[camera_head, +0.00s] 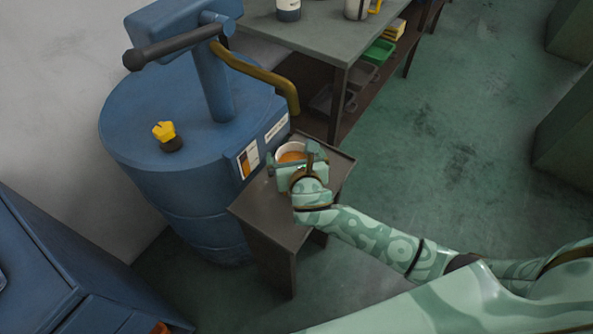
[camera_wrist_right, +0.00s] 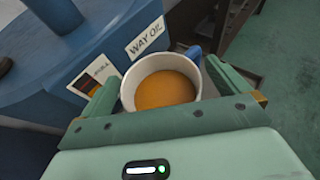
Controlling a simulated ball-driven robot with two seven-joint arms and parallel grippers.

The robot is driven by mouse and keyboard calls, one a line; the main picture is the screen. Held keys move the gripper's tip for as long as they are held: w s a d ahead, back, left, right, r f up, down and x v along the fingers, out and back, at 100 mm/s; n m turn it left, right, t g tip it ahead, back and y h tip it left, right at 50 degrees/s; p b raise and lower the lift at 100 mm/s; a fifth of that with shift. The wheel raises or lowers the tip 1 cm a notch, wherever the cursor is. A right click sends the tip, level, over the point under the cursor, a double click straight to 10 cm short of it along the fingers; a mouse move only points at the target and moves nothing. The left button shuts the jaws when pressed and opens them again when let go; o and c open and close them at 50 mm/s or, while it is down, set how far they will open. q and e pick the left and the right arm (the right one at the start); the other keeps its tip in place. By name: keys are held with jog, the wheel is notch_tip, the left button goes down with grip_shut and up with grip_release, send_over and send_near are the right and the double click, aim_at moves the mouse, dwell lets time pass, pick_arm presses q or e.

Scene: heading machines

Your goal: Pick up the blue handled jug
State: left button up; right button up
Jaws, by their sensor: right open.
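The jug (camera_head: 291,148) is white with orange-brown liquid inside and stands on a small dark stand (camera_head: 262,212) beside the blue drum. In the right wrist view, the jug (camera_wrist_right: 128,90) sits between the two fingers, and its blue handle (camera_wrist_right: 194,52) shows at its far right side. My right gripper (camera_head: 295,160) is open, with one finger on each side of the jug. It also shows in the right wrist view (camera_wrist_right: 165,88). I cannot tell whether either finger touches the jug. The jug's lower part is hidden by the gripper. My left gripper is not in view.
The blue drum (camera_head: 185,195) with a "WAY OIL" label (camera_wrist_right: 146,36) stands close at the left. Its brown spout (camera_head: 262,75) reaches out above the stand. A workbench (camera_head: 325,42) with shelves is behind. Open green floor (camera_head: 440,130) lies to the right.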

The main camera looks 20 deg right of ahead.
jog(key=shift+x, duration=0.75)
jog(key=shift+s+r, duration=0.1)
jog(key=c, duration=1.3)
jog(key=shift+r, duration=0.1)
